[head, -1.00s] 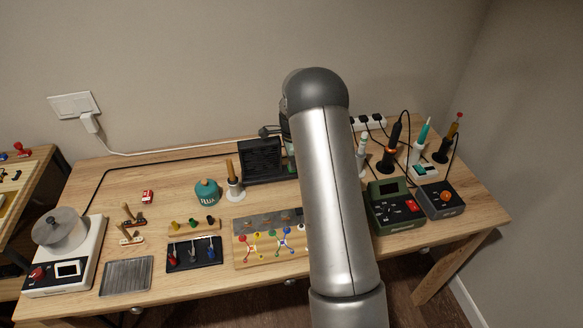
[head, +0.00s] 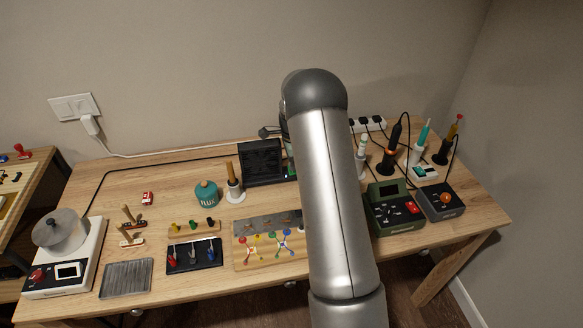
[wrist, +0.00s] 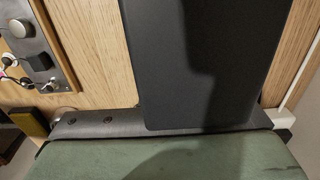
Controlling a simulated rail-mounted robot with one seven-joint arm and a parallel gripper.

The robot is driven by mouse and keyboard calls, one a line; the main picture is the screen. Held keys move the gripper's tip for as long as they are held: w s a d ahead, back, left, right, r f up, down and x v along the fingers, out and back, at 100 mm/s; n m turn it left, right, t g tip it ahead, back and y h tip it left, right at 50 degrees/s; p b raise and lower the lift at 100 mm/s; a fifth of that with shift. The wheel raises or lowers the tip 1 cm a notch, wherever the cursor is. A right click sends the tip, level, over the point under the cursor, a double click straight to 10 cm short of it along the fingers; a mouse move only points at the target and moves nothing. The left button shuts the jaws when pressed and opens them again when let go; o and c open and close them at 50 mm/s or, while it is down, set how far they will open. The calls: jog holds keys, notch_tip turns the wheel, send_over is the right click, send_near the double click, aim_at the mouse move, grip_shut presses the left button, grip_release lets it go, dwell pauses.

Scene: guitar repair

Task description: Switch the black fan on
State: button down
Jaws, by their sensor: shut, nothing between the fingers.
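The black fan (head: 261,160), a dark box-shaped unit, stands at the back middle of the bench in the head view. My arm covers the area just right of it, and I cannot make out its switch. My gripper is hidden behind my arm in the head view, and I cannot pick out its fingers in the wrist view. In the wrist view a smooth dark panel (wrist: 200,65) fills the upper middle, above a green surface (wrist: 170,158); I cannot tell whether this panel is part of the fan.
A candle-like holder (head: 235,185) and a teal flux pot (head: 207,194) stand left of the fan. A green station (head: 395,207) and several soldering tools stand right of my arm. The wrist view shows a grey plate with knobs (wrist: 38,45) on wood. The back left bench is fairly clear.

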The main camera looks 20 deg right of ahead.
jog(key=shift+r+p, duration=1.25)
jog(key=shift+r, duration=1.55)
